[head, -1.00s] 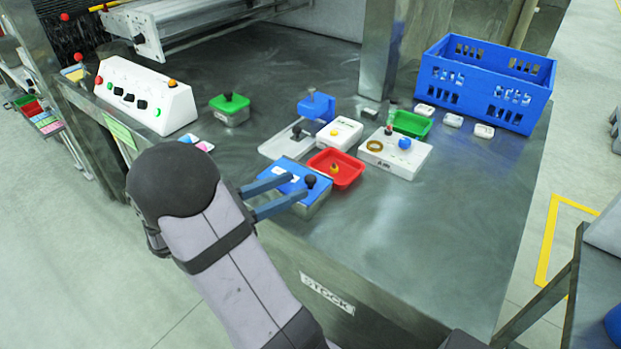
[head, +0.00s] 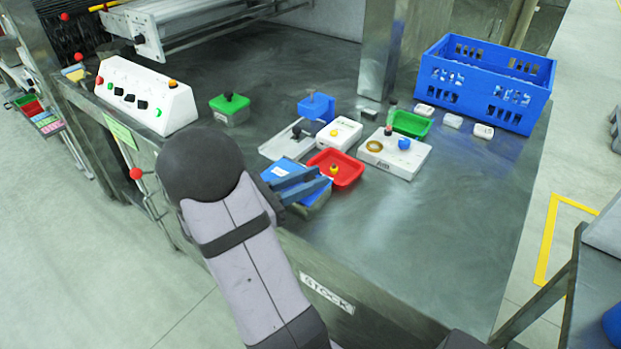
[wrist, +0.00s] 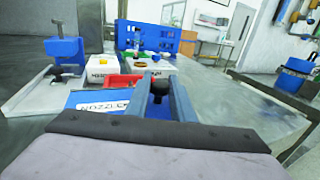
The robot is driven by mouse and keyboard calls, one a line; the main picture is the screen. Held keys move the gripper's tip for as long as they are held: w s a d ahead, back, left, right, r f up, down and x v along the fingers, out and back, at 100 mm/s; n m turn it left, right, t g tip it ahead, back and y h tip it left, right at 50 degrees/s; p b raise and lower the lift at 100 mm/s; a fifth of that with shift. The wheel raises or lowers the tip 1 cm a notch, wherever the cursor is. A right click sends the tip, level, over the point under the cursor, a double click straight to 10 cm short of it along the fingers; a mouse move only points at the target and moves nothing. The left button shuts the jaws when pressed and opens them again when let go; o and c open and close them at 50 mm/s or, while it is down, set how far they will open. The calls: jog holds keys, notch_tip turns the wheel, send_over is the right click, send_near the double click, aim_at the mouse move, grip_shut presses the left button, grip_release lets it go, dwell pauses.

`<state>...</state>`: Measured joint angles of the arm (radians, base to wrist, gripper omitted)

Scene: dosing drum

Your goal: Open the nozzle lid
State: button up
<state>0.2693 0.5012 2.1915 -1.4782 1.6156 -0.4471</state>
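The nozzle lid (head: 279,168) is a blue lid on a low metal box near the table's front edge. In the wrist view the lid (wrist: 88,97) bears a white label reading "NOZZL", cut off by my finger. Its black knob (wrist: 160,90) stands upright between my two fingers. My gripper (head: 322,176) reaches over the lid from the left, its fingers low and apart. In the wrist view my gripper (wrist: 160,82) has its fingers either side of the knob, with no clear contact. The knob is hidden by the fingers in the head view.
A red tray (head: 348,174) with a yellow-topped piece sits close behind the lid. A white box (head: 340,133), a grey plate with a blue clamp (head: 317,106), and a white fixture block (head: 394,158) stand beyond. The table front right is clear.

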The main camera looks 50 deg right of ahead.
grip_shut()
jog(key=shift+w, duration=0.15)
jog(key=w+p, duration=0.2)
jog(key=w, duration=1)
jog(key=shift+w+a, duration=0.1)
jog(key=shift+w, duration=0.05)
jog(key=o, duration=0.9)
grip_release()
jog(key=shift+a, duration=0.1)
jog(key=shift+b+v, duration=0.45)
jog(key=shift+v, duration=3.15)
